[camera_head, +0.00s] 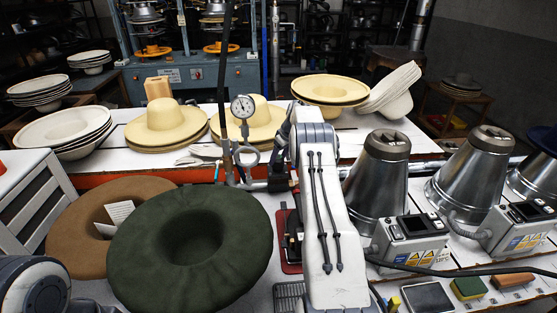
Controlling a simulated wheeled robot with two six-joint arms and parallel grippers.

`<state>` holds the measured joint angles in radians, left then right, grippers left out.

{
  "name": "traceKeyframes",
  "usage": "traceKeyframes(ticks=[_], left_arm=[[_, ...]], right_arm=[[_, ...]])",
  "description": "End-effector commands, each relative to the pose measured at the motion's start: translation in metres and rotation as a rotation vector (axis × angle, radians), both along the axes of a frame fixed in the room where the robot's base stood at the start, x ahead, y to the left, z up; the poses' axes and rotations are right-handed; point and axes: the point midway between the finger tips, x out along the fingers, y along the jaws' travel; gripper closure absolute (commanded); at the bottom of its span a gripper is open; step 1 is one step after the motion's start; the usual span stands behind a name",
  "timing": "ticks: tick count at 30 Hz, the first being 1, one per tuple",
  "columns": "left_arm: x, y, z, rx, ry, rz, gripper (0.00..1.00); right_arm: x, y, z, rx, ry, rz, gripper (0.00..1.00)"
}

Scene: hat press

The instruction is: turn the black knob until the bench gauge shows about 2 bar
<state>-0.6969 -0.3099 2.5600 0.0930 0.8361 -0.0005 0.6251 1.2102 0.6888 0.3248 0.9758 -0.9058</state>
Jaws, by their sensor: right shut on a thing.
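The bench gauge (243,106) is a small round white dial on a post behind the green hat; its needle is too small to read surely. My right arm comes up the middle, and its gripper (279,164) is at the pipework to the right below the gauge. It is shut on the black knob, which the gripper and arm largely hide. My left arm shows only as a grey and white part at the lower left corner; its gripper is out of view.
A green felt hat (135,245) and a brown one (65,220) lie at the front left. Cream hats (165,122) stand on the bench behind. Metal cones (376,185) with control boxes (408,240) stand at the right. A dark cable crosses the front right.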

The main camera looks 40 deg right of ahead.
Motion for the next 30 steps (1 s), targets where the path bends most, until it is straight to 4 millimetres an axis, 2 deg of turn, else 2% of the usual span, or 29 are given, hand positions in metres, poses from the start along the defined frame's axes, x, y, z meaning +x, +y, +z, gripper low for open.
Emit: traceKeyframes(ticks=[8, 22, 23, 24, 25, 30], left_arm=[[0.0, 0.0, 0.0002, 0.0, 0.0, 0.0, 0.5], [0.0, 0.0, 0.0001, 0.0, 0.0, 0.0, 0.5], [0.0, 0.0, 0.0001, 0.0, 0.0, 0.0, 0.5], [0.0, 0.0, 0.0002, 0.0, 0.0, 0.0, 0.5], [0.0, 0.0, 0.0002, 0.0, 0.0, 0.0, 0.5], [0.0, 0.0, 0.0001, 0.0, 0.0, 0.0, 0.5]], right_arm=[[-0.0005, -0.0023, 0.0006, -0.003, -0.001, 0.086, 0.92], [-0.0007, -0.0026, 0.0009, -0.004, 0.0, 0.101, 0.92], [-0.0007, -0.0026, 0.0009, -0.004, 0.0, 0.101, 0.32], [-0.0007, -0.0026, 0.0009, -0.004, 0.0, 0.101, 0.17], [-0.0006, -0.0025, 0.0008, -0.004, 0.0, 0.101, 0.06], [-0.0003, -0.0018, 0.0005, -0.002, 0.001, 0.101, 0.06]])
